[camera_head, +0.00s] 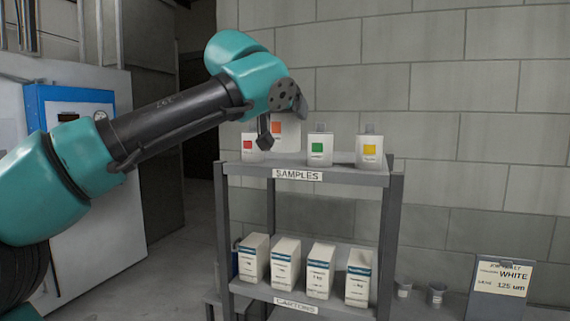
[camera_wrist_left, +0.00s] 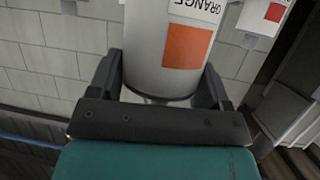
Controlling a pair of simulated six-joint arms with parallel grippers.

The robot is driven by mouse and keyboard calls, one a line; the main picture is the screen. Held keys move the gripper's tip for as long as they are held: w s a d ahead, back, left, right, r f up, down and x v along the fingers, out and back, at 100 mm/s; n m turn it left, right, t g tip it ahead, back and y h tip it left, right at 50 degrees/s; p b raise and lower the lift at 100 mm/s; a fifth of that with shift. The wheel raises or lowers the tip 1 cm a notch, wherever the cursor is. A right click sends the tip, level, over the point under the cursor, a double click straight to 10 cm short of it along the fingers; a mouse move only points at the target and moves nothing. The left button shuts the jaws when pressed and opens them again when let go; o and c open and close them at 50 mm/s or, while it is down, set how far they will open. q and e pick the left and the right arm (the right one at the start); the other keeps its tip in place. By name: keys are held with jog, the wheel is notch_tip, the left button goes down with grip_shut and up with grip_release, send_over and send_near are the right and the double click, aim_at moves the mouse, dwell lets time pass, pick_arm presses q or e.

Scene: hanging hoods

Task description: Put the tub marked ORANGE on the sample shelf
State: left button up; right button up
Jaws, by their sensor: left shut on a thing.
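The tub marked ORANGE (camera_wrist_left: 160,55) is white with an orange square and sits between the fingers of my left gripper (camera_wrist_left: 160,85), which is shut on it. In the head view the tub (camera_head: 286,136) shows its orange patch above the top board of the shelf labelled SAMPLES (camera_head: 330,174), behind my left gripper (camera_head: 283,122). I cannot tell whether its base touches the board. Tubs with red (camera_head: 248,146), green (camera_head: 319,148) and yellow (camera_head: 369,150) squares stand on that board. My right gripper is not in view.
A lower shelf (camera_head: 270,293) labelled CARTONS holds several white cartons (camera_head: 286,264). A block wall (camera_head: 450,90) stands close behind.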

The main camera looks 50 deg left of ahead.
pick_arm(q)
jog(key=w+a+f, duration=0.1)
jog(key=w+a, duration=0.9)
jog(key=a, duration=0.2)
jog(key=shift+w+f, duration=0.25)
jog(key=shift+w, duration=0.05)
jog(key=shift+f, duration=0.1)
jog(key=shift+f, duration=1.65)
jog(key=shift+f, duration=0.1)
jog(key=o, duration=1.2)
